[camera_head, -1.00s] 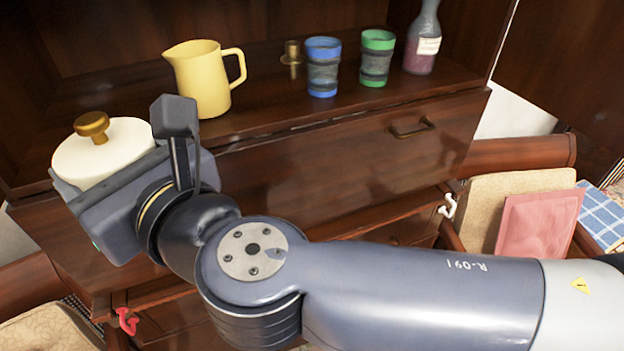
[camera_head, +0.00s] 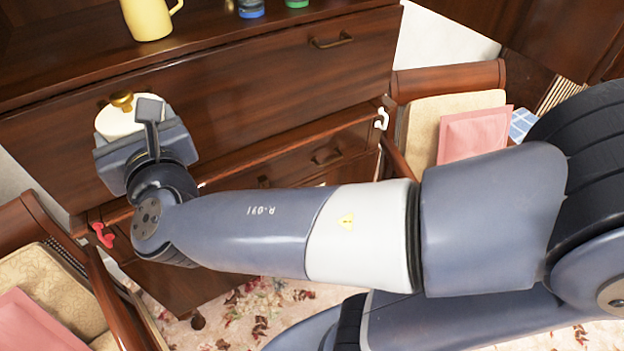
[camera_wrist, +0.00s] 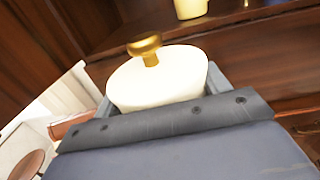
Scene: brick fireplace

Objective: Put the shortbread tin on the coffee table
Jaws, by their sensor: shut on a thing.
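My gripper (camera_head: 146,145) is shut on a round cream container with a gold knob on its lid (camera_head: 119,117), which appears to be the shortbread tin. In the wrist view the tin (camera_wrist: 165,82) sits upright between my jaws (camera_wrist: 160,110), and the gripper body hides its lower part. In the head view the tin is in front of the dark wooden cabinet, below its shelf edge. I see no coffee table that I can make out.
The wooden cabinet (camera_head: 230,105) has a yellow jug (camera_head: 150,18) on its shelf. Armchairs stand at left (camera_head: 45,285) and right (camera_head: 450,110), each with a pink cushion. A red hook-like piece (camera_head: 103,234) is low on the cabinet. Patterned carpet (camera_head: 240,315) shows below.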

